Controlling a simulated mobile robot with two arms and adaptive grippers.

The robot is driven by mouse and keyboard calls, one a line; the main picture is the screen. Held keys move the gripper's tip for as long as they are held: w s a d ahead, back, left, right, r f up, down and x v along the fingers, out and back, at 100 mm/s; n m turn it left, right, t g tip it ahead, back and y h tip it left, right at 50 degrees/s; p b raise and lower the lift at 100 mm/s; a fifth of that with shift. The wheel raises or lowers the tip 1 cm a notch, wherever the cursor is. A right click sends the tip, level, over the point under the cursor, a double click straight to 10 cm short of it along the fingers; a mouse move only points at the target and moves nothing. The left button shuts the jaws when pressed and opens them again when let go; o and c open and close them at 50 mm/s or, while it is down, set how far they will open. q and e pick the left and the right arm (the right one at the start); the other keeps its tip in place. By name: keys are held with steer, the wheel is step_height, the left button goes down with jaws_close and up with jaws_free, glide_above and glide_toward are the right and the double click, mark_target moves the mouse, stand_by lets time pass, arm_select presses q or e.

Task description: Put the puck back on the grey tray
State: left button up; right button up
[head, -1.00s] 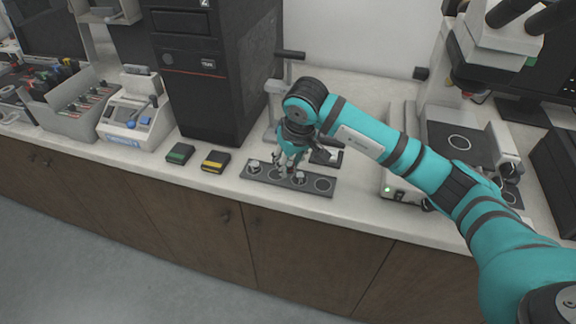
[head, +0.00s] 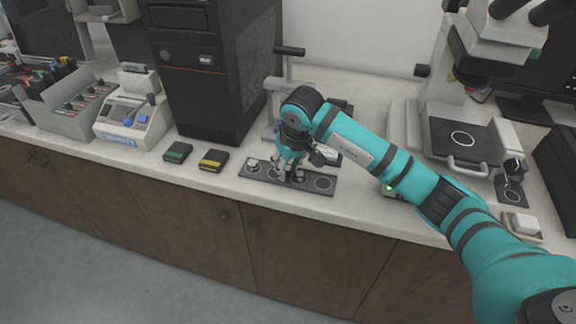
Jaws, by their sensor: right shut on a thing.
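The grey tray (head: 309,187) is a long dark strip with a row of ringed places, lying near the counter's front edge. My right gripper (head: 289,176) points down over the middle of the tray. It is shut on a puck, which is small and mostly hidden by the fingers. Whether the held puck touches the tray I cannot tell. Another small light puck (head: 253,163) sits at the tray's left end. The ring at the right end is empty. My left gripper is not in view.
A green-marked box (head: 177,152) and a yellow-marked box (head: 213,160) lie left of the tray. A black tower machine (head: 205,70) and a lever press (head: 287,80) stand behind. A microscope (head: 470,130) stands at right.

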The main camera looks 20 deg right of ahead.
steer(key=shift+f+b, duration=0.35)
steer(key=o, duration=1)
steer(key=shift+r+p, duration=0.5)
steer(key=shift+p, duration=0.1)
steer(key=shift+p+v, duration=3.4)
steer(key=shift+v, duration=2.75)
steer(key=shift+w, duration=0.1)
